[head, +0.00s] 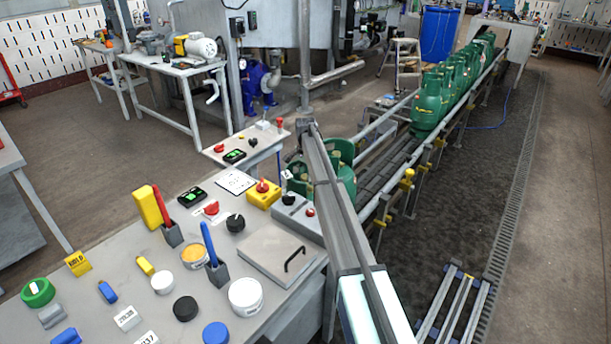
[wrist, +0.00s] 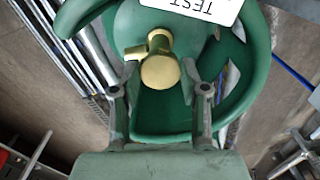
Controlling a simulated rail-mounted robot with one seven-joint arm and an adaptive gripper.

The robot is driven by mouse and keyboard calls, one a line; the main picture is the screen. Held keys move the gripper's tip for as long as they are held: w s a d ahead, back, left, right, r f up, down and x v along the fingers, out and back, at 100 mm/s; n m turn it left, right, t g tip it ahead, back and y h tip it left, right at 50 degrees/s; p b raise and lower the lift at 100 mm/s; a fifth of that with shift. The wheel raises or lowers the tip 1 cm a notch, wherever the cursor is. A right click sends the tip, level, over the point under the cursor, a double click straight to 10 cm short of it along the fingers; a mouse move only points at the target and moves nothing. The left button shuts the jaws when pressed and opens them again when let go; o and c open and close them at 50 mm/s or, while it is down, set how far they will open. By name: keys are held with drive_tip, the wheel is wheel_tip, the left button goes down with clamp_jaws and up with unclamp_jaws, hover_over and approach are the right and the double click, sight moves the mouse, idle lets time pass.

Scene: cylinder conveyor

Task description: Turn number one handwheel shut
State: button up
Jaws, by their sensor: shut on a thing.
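A green gas cylinder fills the wrist view, with a round collar (wrist: 262,70) around its top. A brass valve with a rounded brass handwheel (wrist: 160,72) sits in the middle of the collar. My gripper (wrist: 159,78) has one finger on each side of this handwheel and is shut on it; the exact contact at the fingertips is hard to see. A white tag reading TEST (wrist: 195,8) is at the top. In the head view, green cylinders (head: 346,180) stand beside the bench, partly hidden by a grey beam. I cannot make out my gripper there.
A conveyor (head: 385,160) runs to the back right, with a row of green cylinders (head: 428,105) further along. A grey bench (head: 110,290) at front left carries pots, markers, buttons and a hatch with a black handle (head: 295,258).

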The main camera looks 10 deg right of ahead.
sight(305, 176)
drive_tip(key=shift+m, duration=0.6)
drive_tip(key=o, duration=1.1)
drive_tip(key=shift+f, duration=0.1)
drive_tip(key=shift+o, duration=0.2)
wheel_tip(305, 176, up, 12)
